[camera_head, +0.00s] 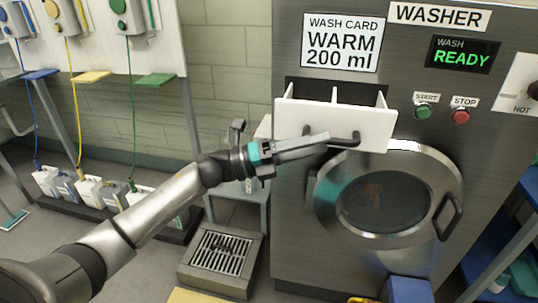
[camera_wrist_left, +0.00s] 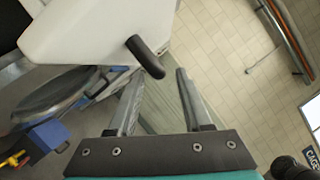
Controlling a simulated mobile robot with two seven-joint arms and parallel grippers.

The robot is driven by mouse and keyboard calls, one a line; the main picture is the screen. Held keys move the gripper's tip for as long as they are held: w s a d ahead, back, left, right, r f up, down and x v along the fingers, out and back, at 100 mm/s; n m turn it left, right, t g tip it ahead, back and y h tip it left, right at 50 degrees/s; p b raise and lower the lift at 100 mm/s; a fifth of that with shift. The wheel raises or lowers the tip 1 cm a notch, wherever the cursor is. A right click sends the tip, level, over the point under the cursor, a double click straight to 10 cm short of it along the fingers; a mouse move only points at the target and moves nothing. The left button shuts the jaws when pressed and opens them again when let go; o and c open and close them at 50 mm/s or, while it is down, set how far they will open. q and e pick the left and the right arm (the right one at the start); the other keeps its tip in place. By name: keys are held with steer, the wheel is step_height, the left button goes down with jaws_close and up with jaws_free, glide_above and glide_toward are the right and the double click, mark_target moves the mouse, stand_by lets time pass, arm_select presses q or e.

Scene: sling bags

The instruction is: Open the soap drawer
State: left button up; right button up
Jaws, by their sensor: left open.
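The white soap drawer (camera_head: 337,120) stands out from the washer front, and its open top shows inner dividers. A dark bar handle (camera_head: 345,139) sits on its front. My left gripper (camera_head: 322,140) is open, with its fingers across the drawer front at the handle. In the left wrist view, the drawer (camera_wrist_left: 90,35) fills the upper left. The dark handle (camera_wrist_left: 147,57) projects toward the gap between the two open fingertips (camera_wrist_left: 158,74). I cannot tell whether the fingers touch it. My right gripper is in neither view.
The washer's round door (camera_head: 385,200) is below the drawer, with start (camera_head: 424,111) and stop (camera_head: 461,116) buttons to the right. A grated floor box (camera_head: 222,255) and a small grey table (camera_head: 240,195) stand to the left. A blue box (camera_head: 409,290) is in front of the washer.

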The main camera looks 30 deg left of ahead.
arm_select(q)
steer(key=v, duration=1.1)
steer(key=shift+a, duration=0.15)
steer(key=w+a+f+n+t+y, duration=0.1)
steer(key=a+f+n+t+y, duration=0.3)
steer(key=f+n, duration=0.45)
steer(key=w+a+f+n+t+y, duration=0.1)
steer(key=w+a+f+n+y, duration=0.15)
steer(key=f+n+y, duration=0.6)
steer(key=s+a+f+n+g+y, duration=0.1)
steer(key=s+f+n+g+y, duration=0.2)
steer(key=f, duration=0.7)
steer(key=s+f+n, duration=0.4)
steer(key=f, duration=0.5)
steer(key=s+d+f+n+g+y, duration=0.25)
steer(key=s+f+n+g, duration=0.25)
steer(key=s+f, duration=0.8)
steer(key=s+d+f+n+g, duration=0.1)
steer(key=s+d+f+g, duration=0.1)
steer(key=s, duration=0.4)
steer(key=s+d+f+n+g, duration=0.1)
steer(key=s+d+f+g, duration=0.2)
steer(key=s+d+f, duration=0.2)
steer(key=s+d+f+n+g+h, duration=0.1)
steer(key=s+d+f+n+g, duration=0.1)
steer(key=s, duration=0.7)
steer(key=shift+d+f, duration=0.8)
steer(key=shift+f, duration=0.1)
